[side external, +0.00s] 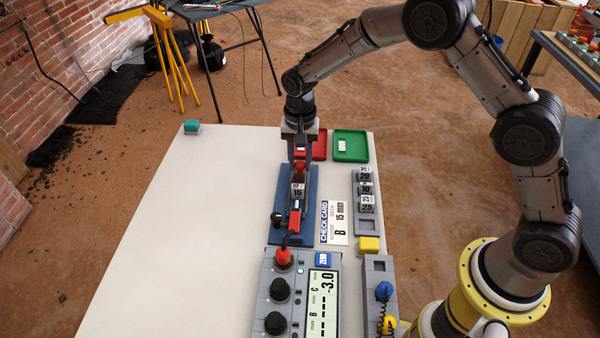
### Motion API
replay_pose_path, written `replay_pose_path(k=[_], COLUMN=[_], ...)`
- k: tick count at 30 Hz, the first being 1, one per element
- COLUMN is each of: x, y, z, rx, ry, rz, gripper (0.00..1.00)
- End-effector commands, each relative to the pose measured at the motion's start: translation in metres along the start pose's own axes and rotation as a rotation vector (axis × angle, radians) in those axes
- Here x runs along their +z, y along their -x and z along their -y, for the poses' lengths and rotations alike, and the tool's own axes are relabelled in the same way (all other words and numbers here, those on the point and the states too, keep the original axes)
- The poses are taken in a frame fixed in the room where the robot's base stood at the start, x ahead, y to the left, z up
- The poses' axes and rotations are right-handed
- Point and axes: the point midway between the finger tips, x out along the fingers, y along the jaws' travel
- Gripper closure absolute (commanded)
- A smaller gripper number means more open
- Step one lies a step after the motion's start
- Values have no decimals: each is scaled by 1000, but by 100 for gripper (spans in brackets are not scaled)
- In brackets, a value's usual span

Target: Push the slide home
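A blue fixture (311,190) lies on the white table, with a block marked 15 (298,191) seated in it. A red part (294,220) lies in line with the block on its near side, and a dark cable runs from it. A small dark knob (276,218) sits at the fixture's left edge. My gripper (300,170) points down over the far end of the fixture. Something red shows at its fingertips; whether the fingers grip it I cannot tell. Which part is the slide is not clear at this size.
A check card (335,222) reads B 15 mm. A rack (367,226) holds marked blocks on the right. Red (320,143) and green (351,146) trays stand behind. A meter (323,300) reading -3.0 stands in front.

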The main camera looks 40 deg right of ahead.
Motion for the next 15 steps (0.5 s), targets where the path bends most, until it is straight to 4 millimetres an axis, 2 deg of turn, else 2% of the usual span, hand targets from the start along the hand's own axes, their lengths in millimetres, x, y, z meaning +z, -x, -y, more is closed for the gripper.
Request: replay_pose_path(k=[1,3,4,15], x=[0,0,0,5], y=[0,0,0,0], z=[0,0,0,0], rx=[0,0,0,1], ry=[0,0,0,0], rz=[0,0,0,1], gripper=[85,98,100,100])
